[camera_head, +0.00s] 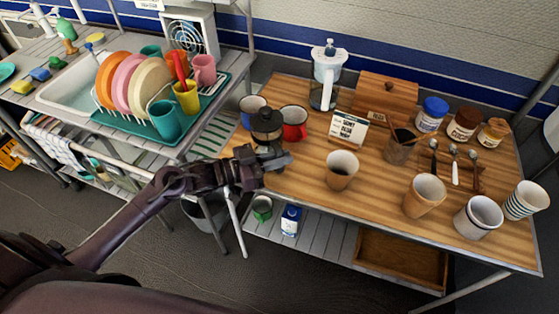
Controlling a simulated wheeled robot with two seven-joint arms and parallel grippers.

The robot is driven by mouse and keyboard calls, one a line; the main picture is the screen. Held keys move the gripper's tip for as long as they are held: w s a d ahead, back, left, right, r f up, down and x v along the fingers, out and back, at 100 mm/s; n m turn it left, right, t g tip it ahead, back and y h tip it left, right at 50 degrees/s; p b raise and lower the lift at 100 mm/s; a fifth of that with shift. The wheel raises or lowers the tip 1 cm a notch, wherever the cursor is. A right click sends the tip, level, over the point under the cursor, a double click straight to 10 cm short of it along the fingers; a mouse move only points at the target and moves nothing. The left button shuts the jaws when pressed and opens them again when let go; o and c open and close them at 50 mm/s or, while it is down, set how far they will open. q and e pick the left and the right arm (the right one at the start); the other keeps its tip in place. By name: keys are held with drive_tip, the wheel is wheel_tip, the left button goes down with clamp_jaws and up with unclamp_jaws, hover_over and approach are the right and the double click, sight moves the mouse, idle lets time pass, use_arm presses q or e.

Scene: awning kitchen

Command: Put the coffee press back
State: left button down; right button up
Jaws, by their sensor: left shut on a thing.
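The coffee press (267,122), with a dark round lid, is at the left end of the wooden table (300,190). My left gripper (274,161) is shut on its lower part, which the fingers partly hide. The press looks upright. I cannot tell whether its base touches the table. My right gripper is not in view.
A blue mug (250,106) and a red mug (294,121) stand close behind the press. A coffee maker (327,75), small sign (347,130), wooden box (384,98), jars and several cups occupy the table. The dish rack (150,127) is at left.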

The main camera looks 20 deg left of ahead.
use_arm(q)
drive_tip(key=shift+f, duration=0.65)
drive_tip(key=shift+f, duration=0.15)
drive_tip(key=c, duration=1.5)
unclamp_jaws()
drive_tip(key=shift+r, duration=0.2)
drive_tip(key=b+v, duration=0.1)
drive_tip(key=v, duration=1.1)
